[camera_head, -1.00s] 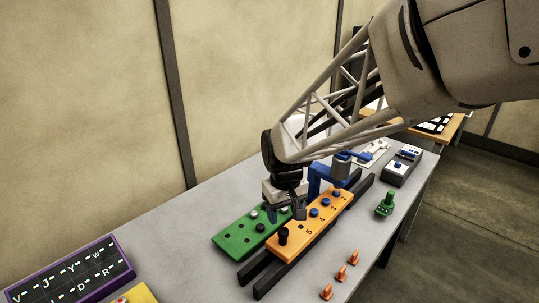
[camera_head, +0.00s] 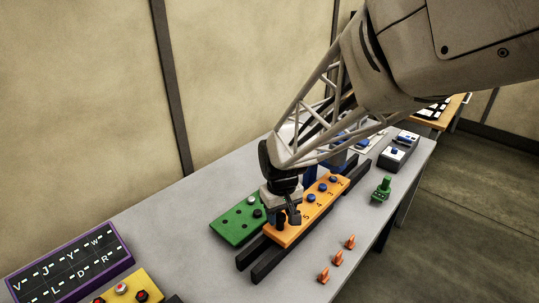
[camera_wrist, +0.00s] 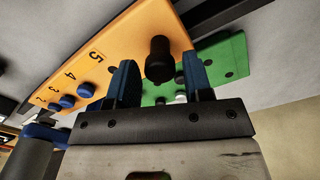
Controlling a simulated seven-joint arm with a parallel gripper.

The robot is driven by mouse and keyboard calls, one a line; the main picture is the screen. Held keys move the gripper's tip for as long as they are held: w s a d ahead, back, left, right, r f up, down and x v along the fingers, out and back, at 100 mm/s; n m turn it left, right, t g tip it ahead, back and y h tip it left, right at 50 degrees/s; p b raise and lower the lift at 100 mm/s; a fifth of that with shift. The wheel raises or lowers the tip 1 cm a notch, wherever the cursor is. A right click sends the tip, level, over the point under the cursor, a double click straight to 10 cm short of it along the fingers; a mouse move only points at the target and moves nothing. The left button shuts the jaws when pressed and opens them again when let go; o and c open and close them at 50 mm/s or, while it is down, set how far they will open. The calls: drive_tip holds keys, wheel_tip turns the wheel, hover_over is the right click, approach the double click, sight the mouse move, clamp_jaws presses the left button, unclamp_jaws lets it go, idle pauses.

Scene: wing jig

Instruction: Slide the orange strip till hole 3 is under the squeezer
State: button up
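The orange strip (camera_head: 312,207) lies along dark rails, with numbers and blue studs on top. A black knob (camera_head: 281,222) stands at its near end, by number 5. My gripper (camera_head: 287,214) is at this knob, pointing down. In the wrist view my gripper (camera_wrist: 158,66) is open, and the black knob (camera_wrist: 158,62) shows between its two blue fingers with gaps on both sides. The blue squeezer (camera_head: 310,179) is mostly hidden behind my arm. Which hole is under it cannot be seen.
A green plate (camera_head: 233,228) lies left of the rails (camera_head: 266,267). Orange clips (camera_head: 337,258) and a green knobbed piece (camera_head: 381,190) are at right. A purple-framed letter board (camera_head: 70,268) and a yellow button box (camera_head: 135,287) are at front left.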

clamp_jaws()
drive_tip(key=shift+d, duration=0.1)
drive_tip(key=shift+w+d, duration=2.2)
drive_tip(key=shift+w, duration=0.1)
drive_tip(key=shift+o, duration=1.4)
unclamp_jaws()
drive_tip(key=shift+r, duration=0.15)
